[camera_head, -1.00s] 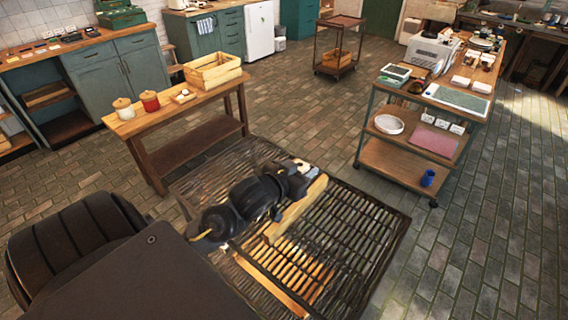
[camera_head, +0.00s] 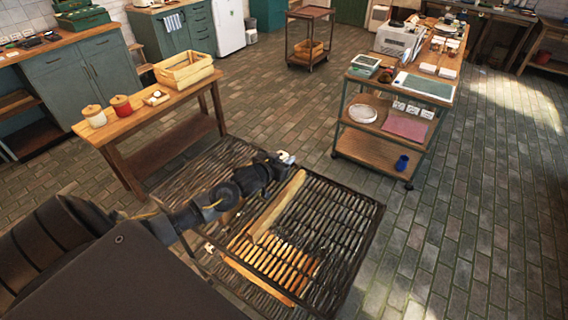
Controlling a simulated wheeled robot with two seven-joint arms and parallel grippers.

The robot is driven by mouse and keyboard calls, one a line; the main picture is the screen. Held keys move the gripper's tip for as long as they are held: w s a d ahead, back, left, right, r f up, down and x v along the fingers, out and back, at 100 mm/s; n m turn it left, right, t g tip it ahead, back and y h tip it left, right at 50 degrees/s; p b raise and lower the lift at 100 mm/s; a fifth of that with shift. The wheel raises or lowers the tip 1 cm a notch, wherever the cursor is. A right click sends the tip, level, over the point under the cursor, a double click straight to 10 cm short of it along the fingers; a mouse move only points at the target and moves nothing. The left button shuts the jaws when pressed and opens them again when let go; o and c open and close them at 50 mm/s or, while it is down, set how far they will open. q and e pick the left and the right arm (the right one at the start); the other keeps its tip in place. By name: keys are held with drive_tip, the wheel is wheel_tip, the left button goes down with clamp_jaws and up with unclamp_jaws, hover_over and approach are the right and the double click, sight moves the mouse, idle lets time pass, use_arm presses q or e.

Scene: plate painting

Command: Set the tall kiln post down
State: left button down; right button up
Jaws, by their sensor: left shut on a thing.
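A long tan bar (camera_head: 275,208), which looks like the tall kiln post, runs at a slant over the dark slatted grate (camera_head: 345,230). I cannot tell whether it touches the slats. My left gripper (camera_head: 288,158) is small and partly hidden by its own arm. It is shut on the post, close beside the far end. The exact contact is too small to see. My left arm reaches in from the lower left and covers part of the grate. My right gripper is out of view.
A wooden bench with two lidded pots (camera_head: 108,110) and a wooden crate (camera_head: 184,70) stands beyond the grate at the left. A wheeled cart (camera_head: 375,150) with several items stands at the right. Brick floor (camera_head: 460,220) is clear right of the grate.

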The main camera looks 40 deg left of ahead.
use_arm(q)
drive_tip(key=shift+w+a+f, duration=0.15)
drive_tip(key=shift+w+f, duration=0.15)
drive_tip(key=shift+f, duration=0.05)
drive_tip(key=shift+f+p, duration=0.35)
drive_tip(key=shift+f, duration=0.05)
wheel_tip(320, 180, down, 2)
drive_tip(key=shift+p, duration=0.4)
drive_tip(key=shift+f, duration=0.2)
drive_tip(key=shift+f, duration=0.1)
drive_tip(key=shift+f, duration=0.15)
drive_tip(key=c, duration=1)
unclamp_jaws()
